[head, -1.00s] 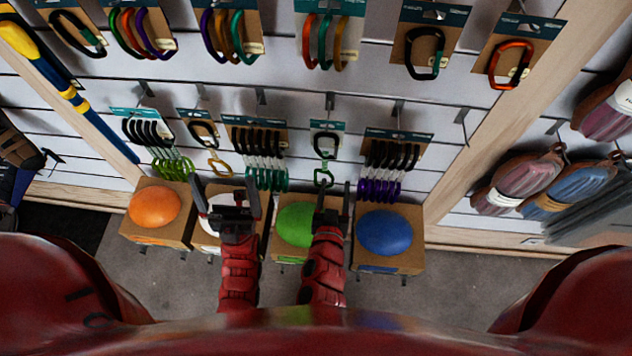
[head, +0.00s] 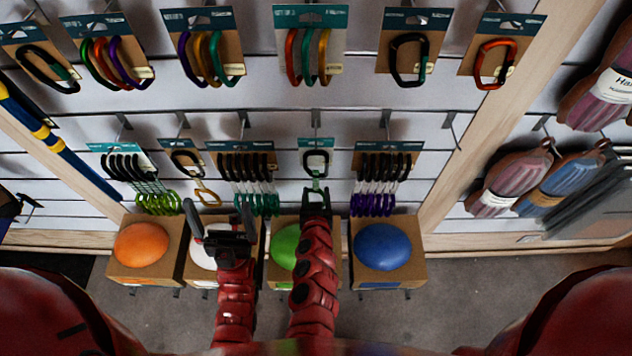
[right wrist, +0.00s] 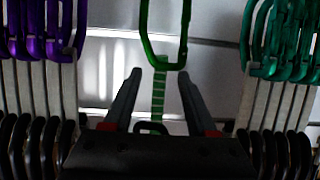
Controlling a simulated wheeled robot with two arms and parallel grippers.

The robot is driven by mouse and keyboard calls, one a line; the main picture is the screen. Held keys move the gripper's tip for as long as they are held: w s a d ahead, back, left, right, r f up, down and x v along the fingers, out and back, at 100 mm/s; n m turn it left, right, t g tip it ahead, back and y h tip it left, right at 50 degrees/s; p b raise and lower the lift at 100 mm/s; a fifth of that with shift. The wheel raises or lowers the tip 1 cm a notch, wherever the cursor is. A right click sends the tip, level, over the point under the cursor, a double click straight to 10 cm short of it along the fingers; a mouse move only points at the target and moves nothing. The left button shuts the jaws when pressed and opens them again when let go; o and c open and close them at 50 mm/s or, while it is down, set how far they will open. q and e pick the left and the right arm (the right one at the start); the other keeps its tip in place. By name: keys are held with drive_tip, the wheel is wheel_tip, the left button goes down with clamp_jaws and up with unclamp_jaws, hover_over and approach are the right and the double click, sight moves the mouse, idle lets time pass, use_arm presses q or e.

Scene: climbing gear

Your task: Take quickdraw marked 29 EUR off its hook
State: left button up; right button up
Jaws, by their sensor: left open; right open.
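A single quickdraw with a dark upper carabiner (head: 316,160) hangs on a card in the middle of the lower row. In the right wrist view, its green carabiner (right wrist: 165,35) is at the top, with a green sling (right wrist: 158,95) running down from it. My right gripper (head: 316,198) is at its lower end, hiding part of it; in the right wrist view, the open fingers (right wrist: 147,85) have the sling between or just behind them. Another single quickdraw (head: 187,162) with a yellow lower carabiner hangs further left. No 29 EUR mark is readable. My left gripper (head: 218,222) is open and empty.
Teal-and-black quickdraw sets (head: 242,165) and purple-and-black ones (head: 382,165) hang close on either side of the middle one. Boxes with orange (head: 141,245), white, green (head: 284,246) and blue (head: 383,247) domes stand below. Carded carabiners hang above.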

sight(316, 181)
drive_tip(key=shift+p+x, duration=0.35)
drive_tip(key=shift+x, duration=2.7)
clamp_jaws()
